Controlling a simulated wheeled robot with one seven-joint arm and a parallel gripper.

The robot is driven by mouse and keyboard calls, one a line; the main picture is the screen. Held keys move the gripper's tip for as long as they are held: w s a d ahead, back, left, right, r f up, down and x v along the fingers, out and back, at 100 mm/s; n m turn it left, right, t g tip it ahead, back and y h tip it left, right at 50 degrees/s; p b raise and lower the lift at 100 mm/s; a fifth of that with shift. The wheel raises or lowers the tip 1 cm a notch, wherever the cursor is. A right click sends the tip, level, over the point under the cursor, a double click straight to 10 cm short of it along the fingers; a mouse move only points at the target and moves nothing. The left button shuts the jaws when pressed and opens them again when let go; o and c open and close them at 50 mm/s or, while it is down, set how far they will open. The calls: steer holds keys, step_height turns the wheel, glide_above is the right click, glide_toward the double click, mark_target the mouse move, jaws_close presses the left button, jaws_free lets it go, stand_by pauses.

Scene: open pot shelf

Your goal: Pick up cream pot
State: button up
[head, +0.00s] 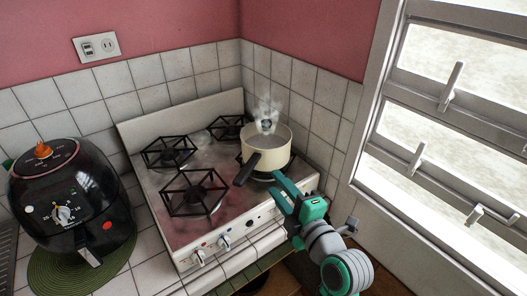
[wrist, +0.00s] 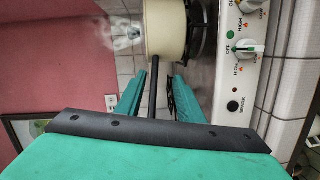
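The cream pot (head: 279,143) sits upright on the front right burner of the stove in the head view, with steam above it. Its black handle (head: 246,169) points toward the front left. My gripper (head: 275,184) is just in front of the pot, to the right of the handle. In the wrist view the pot (wrist: 166,30) is at the top, and its handle (wrist: 153,92) runs down between the two green fingers of my gripper (wrist: 165,80). The fingers are apart, and I cannot tell whether either touches the handle.
The white stove (head: 165,200) has several black grates; the other burners are empty. A black air fryer (head: 85,190) stands on a green mat (head: 50,277) at the left. A tiled wall (head: 300,90) is close behind the pot, and a window (head: 450,110) is at the right.

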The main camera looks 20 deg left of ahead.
mark_target(258, 161)
steer(key=shift+n, duration=0.7)
steer(key=x, duration=0.7)
steer(key=r+x, duration=0.1)
steer(key=x, duration=0.3)
steer(key=shift+s+a+r, duration=0.1)
steer(key=shift+s+a, duration=0.15)
jaws_close()
stand_by(0.4)
steer(key=shift+r, duration=0.15)
